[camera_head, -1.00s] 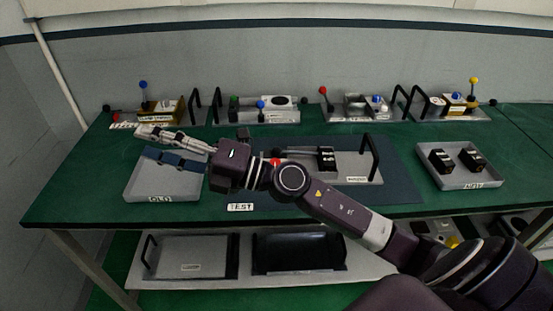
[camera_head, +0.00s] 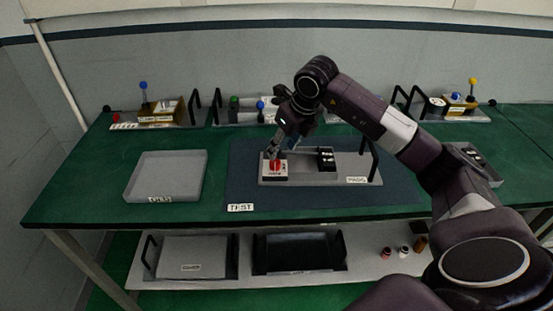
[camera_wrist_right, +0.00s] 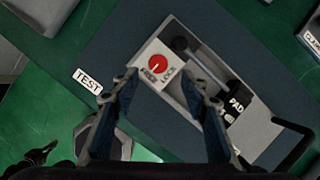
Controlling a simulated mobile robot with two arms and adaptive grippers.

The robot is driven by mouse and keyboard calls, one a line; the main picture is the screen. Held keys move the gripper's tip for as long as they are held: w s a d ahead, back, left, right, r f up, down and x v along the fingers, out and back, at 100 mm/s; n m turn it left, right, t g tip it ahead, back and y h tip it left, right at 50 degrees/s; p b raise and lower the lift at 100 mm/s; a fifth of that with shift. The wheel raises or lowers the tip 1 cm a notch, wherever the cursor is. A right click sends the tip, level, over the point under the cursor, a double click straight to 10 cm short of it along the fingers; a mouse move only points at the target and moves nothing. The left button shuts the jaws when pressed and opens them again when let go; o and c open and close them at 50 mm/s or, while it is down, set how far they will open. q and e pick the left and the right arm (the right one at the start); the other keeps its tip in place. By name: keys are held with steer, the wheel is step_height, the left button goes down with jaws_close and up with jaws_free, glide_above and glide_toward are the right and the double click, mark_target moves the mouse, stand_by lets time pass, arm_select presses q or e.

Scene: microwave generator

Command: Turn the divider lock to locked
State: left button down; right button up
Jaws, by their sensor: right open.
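The divider lock is a round red knob (camera_head: 275,165) on a white plate at the left end of a grey fixture (camera_head: 339,175). In the right wrist view the knob (camera_wrist_right: 158,63) has a thin white pointer mark, with the words FREE and LOCK printed beside it. My right gripper (camera_head: 274,152) points down just above the knob. In the wrist view its two fingers (camera_wrist_right: 160,82) are open, with the knob a little beyond their tips and between them. I cannot tell whether a finger touches it. My left gripper is not in view.
A black block marked PAD (camera_wrist_right: 237,103) and a black handle (camera_head: 374,158) stand on the fixture, right of the knob. The fixture sits on a dark TEST mat (camera_head: 240,185). An empty grey tray (camera_head: 165,177) is at left. Several lever units line the back.

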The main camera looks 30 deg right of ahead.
mark_target(275, 162)
steer(key=p+x, duration=0.1)
steer(key=x, duration=0.6)
steer(key=shift+a+p, duration=0.15)
steer(key=shift+p, duration=0.2)
jaws_close()
